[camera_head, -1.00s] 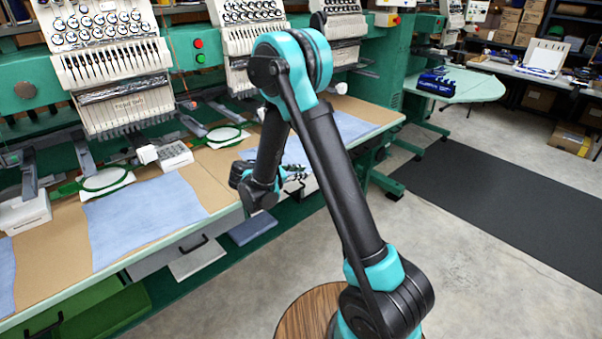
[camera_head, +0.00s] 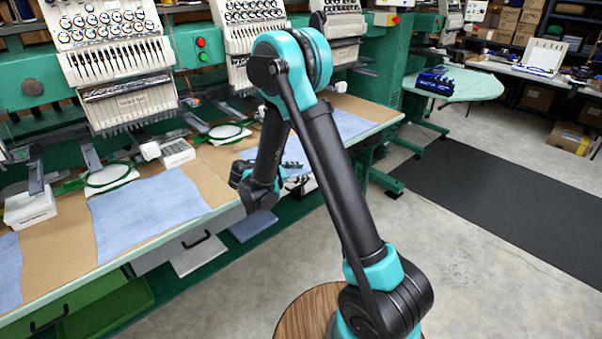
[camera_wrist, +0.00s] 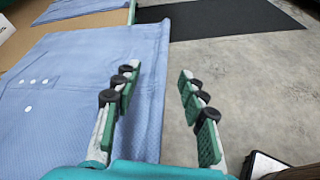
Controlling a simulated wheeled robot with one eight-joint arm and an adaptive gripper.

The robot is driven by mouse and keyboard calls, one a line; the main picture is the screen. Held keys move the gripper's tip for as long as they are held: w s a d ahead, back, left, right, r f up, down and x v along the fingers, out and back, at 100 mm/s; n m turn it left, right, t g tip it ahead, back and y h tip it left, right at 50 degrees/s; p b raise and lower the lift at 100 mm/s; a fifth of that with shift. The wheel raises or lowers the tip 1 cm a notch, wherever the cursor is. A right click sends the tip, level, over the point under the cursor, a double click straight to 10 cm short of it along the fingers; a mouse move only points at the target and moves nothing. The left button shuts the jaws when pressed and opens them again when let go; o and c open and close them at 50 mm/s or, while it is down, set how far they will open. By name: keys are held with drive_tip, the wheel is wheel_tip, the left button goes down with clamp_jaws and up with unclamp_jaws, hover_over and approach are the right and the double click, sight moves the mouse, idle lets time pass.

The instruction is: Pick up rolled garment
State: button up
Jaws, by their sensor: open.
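A light blue garment with small white buttons (camera_wrist: 55,95) fills the left of the wrist view. Its right edge looks rounded or folded along the table's edge, and I cannot tell whether it is rolled. My gripper (camera_wrist: 158,76) is open and empty, with its left finger over the garment's edge and its right finger over the concrete floor. No contact with the cloth can be made out. In the head view the gripper is mostly hidden behind my arm, close to the table's front edge. Another blue cloth (camera_head: 350,124) lies on the table to its right.
A flat blue cloth (camera_head: 150,210) lies on the table (camera_head: 55,250) left of my arm. Embroidery machines (camera_head: 110,60) stand along its back. Open drawers (camera_head: 110,310) are below. A dark mat (camera_head: 500,200) lies on open floor to the right.

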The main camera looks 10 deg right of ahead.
drive_tip(key=shift+a, duration=0.15)
drive_tip(key=v, duration=1.2)
drive_tip(key=shift+r, duration=0.1)
drive_tip(key=shift+c, duration=0.5)
